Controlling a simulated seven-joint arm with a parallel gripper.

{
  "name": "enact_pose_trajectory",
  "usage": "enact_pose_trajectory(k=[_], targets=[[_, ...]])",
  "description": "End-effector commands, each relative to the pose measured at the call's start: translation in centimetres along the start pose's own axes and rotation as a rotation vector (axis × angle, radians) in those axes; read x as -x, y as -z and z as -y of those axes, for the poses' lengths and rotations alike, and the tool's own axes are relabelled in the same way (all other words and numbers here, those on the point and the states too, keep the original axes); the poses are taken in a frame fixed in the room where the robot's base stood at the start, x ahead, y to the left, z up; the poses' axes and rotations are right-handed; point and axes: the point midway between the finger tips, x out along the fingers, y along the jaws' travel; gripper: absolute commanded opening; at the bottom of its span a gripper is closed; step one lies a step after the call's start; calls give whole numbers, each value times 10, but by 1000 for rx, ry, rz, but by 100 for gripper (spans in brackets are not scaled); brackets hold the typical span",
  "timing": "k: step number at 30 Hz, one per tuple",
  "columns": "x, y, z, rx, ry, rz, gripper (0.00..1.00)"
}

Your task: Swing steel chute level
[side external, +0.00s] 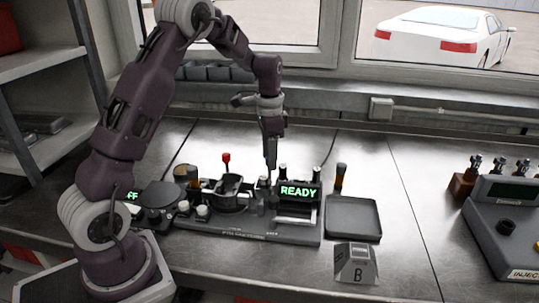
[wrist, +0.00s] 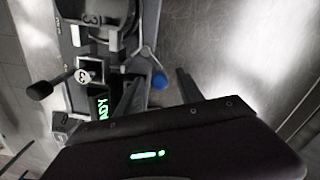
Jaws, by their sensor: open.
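The bench machine (side external: 250,232) stands on the steel worktop, with a green READY display (side external: 298,191) near its right end. I cannot pick out the steel chute for certain; a pale metal piece (side external: 296,211) shows just below the display. My gripper (side external: 271,178) points down over the machine, just left of the display. In the wrist view my gripper (wrist: 156,98) has its two fingers apart, with nothing clearly held between them. A blue round knob (wrist: 159,81) lies just beyond the fingertips. The wrist housing hides much of the machine's near part.
A red-tipped lever (side external: 226,160) and several dark posts rise from the machine. An injector stand (side external: 506,225) is far right. Worktop between is clear.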

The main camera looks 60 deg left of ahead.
Motion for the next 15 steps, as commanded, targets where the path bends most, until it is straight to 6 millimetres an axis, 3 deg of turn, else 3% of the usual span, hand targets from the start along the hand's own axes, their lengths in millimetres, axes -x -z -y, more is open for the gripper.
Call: enact_pose_trajectory(k=[4,9,11,15], targets=[[0,0,0,0,0,0,42],[0,0,0,0,0,0,9],[0,0,0,0,0,0,0],[1,0,0,1,0,0,0]])
